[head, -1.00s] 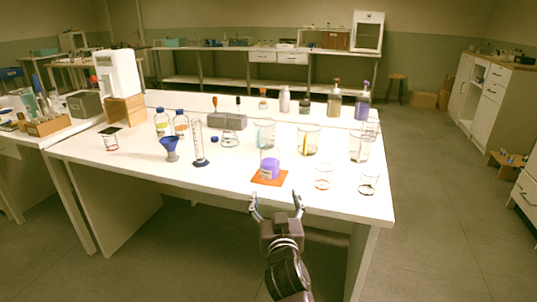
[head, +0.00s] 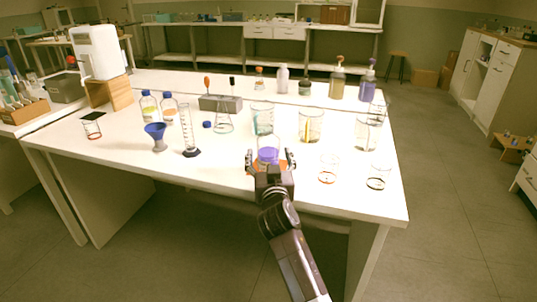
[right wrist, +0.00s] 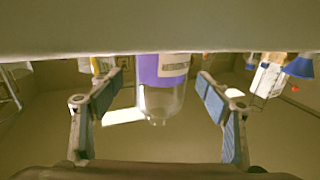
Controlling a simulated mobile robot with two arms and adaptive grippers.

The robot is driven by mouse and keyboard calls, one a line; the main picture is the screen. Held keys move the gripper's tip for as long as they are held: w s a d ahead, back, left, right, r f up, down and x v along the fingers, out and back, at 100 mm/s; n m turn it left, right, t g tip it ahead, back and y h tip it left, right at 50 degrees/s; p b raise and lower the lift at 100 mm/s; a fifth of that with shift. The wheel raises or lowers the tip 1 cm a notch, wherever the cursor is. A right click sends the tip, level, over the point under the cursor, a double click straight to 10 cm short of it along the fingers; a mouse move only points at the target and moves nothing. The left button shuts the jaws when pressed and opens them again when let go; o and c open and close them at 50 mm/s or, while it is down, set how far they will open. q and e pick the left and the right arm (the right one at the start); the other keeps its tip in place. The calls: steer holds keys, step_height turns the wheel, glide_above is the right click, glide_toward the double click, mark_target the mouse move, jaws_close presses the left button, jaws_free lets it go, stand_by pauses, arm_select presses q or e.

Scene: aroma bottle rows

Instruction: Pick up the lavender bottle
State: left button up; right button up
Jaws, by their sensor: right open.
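A clear vessel with a purple lower part (head: 268,155), which I take for the lavender bottle, stands upright near the table's front edge. In the right wrist view its purple body with a pale label and its clear part (right wrist: 160,100) show upside down between the fingers. My right gripper (head: 270,163) is open in front of it, one finger to each side. In the right wrist view the gripper (right wrist: 160,84) shows gaps on both sides of the vessel. My left gripper is out of view.
Glass beakers (head: 311,127) stand just behind and to the right. A blue funnel (head: 155,131) and a graduated cylinder (head: 187,130) stand to the left. A purple pump bottle (head: 367,85) stands at the back right.

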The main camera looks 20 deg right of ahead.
steer(key=shift+w+d, duration=0.1)
steer(key=shift+w, duration=0.3)
steer(key=c, duration=1.5)
steer(key=shift+r, duration=0.15)
steer(key=shift+c, duration=0.4)
steer(key=shift+r, duration=0.1)
